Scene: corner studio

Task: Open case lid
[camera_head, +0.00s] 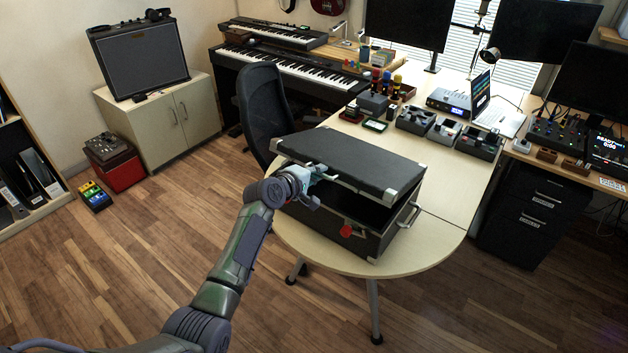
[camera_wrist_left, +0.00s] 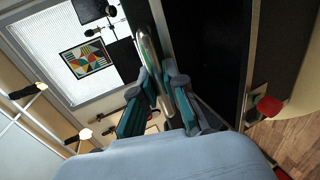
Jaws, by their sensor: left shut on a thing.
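A black case (camera_head: 330,225) with metal corners stands on the rounded near end of the light wood table. Its lid (camera_head: 352,157) is partly raised, with a dark gap along the near and right sides. My left gripper (camera_head: 313,177) is at the lid's near left edge and shut on it. In the left wrist view the fingers (camera_wrist_left: 164,92) close around the lid's metal-trimmed edge (camera_wrist_left: 146,45). A red tag or latch (camera_head: 346,231) shows on the case front, also in the left wrist view (camera_wrist_left: 268,106). The case's inside is dark. My right gripper is not in view.
The table (camera_head: 445,232) has a narrow bare rim around the case. Behind it stand several small devices (camera_head: 444,131) and a laptop (camera_head: 497,110). An office chair (camera_head: 262,108) is close behind the case at left.

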